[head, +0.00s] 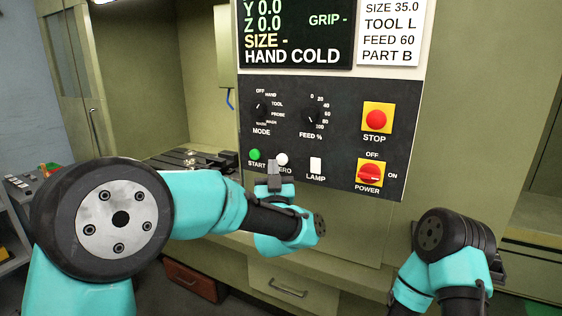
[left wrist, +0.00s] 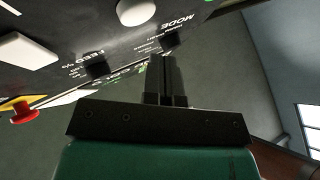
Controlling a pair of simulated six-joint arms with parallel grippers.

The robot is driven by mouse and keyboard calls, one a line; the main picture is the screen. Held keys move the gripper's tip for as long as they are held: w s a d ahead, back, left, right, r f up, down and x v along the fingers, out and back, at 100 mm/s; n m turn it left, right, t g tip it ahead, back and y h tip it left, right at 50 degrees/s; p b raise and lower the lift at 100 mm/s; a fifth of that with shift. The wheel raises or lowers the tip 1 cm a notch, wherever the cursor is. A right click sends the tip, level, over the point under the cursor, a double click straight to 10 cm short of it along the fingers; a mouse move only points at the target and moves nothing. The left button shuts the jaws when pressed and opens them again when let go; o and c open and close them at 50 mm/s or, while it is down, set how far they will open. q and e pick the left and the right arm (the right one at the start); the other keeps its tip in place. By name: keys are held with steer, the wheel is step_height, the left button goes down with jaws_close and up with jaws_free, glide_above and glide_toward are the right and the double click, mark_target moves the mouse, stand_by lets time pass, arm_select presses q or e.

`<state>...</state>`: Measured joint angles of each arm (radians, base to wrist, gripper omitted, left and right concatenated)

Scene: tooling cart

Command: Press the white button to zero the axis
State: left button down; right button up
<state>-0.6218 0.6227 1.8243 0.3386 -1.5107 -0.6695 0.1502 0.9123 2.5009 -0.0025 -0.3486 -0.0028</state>
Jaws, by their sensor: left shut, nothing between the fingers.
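The white button (head: 282,159) is a round cap on the black control panel, right of the green START button (head: 255,154). Its ZERO label is partly hidden by my left gripper (head: 274,167). The left gripper is shut and empty, with its fingertips just below the white button in the head view. In the left wrist view the white button (left wrist: 135,12) shows at the top, beyond the shut fingertips (left wrist: 158,58), with a gap between them in the picture. I cannot tell how deep that gap is. My right arm stands at the lower right; its gripper is not visible.
The white LAMP rocker (head: 315,164) sits right of the button. A red STOP button (head: 376,119) and red POWER switch (head: 370,174) are farther right. MODE (head: 261,112) and FEED (head: 311,112) knobs are above. The display (head: 295,30) reads HAND COLD.

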arm_select(q)
steer(key=s, duration=0.1)
steer(key=s+a, duration=0.1)
steer(key=shift+s+a, duration=0.25)
steer(key=shift+s, duration=0.1)
stand_by(0.4)
